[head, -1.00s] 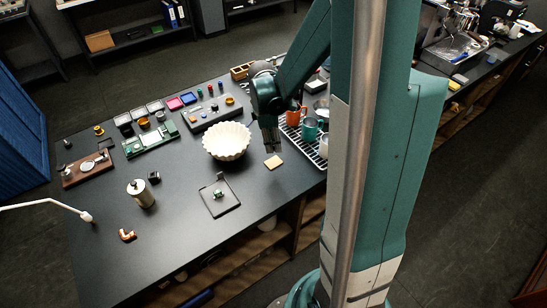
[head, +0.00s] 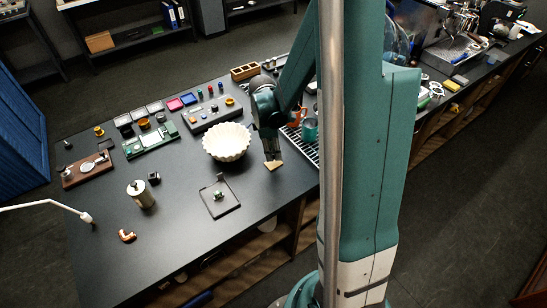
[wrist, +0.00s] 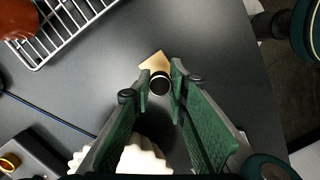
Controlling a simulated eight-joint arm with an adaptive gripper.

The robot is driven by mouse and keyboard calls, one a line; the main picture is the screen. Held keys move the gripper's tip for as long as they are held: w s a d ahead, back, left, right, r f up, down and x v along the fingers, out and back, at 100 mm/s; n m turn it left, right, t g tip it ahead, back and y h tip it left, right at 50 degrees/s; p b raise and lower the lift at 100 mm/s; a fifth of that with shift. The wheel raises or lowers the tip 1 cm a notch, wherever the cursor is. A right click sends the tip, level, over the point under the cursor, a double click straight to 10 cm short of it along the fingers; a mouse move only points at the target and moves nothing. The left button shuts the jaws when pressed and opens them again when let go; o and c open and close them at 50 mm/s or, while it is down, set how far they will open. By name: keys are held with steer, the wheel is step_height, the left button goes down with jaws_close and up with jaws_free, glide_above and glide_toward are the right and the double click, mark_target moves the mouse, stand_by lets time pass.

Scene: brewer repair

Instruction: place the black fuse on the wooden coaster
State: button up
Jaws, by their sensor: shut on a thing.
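The black fuse (wrist: 160,84) is between the fingertips of my gripper (wrist: 160,78) in the wrist view. It shows as a dark round end with a pale rim. My gripper is shut on it. The light wooden coaster (wrist: 155,63) lies flat on the dark table, just beyond and partly behind the fuse. In the head view my gripper (head: 272,156) points down over the coaster (head: 273,167) and hides part of it. The fuse cannot be made out there. I cannot tell whether it touches the coaster.
A white fluted bowl (head: 226,142) stands just left of my gripper. A wire rack (head: 304,148) with cups, including a teal one (head: 309,129), is to the right. A dark square tray (head: 219,198) lies in front. Bare table surrounds the coaster's near side.

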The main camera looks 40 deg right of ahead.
steer(key=shift+f, duration=1.65)
steer(key=shift+f, duration=0.15)
steer(key=o, duration=0.9)
steer(key=shift+r, duration=0.2)
steer(key=shift+w+a+r, duration=0.15)
steer(key=shift+a+r, duration=0.05)
steer(key=shift+r, duration=1.8)
steer(key=shift+w+a+r, duration=0.1)
steer(key=shift+a+r, duration=0.1)
steer(key=shift+r, duration=1.75)
steer(key=shift+w+a+r, duration=0.15)
steer(key=shift+a+r, duration=0.05)
steer(key=shift+r, duration=1.8)
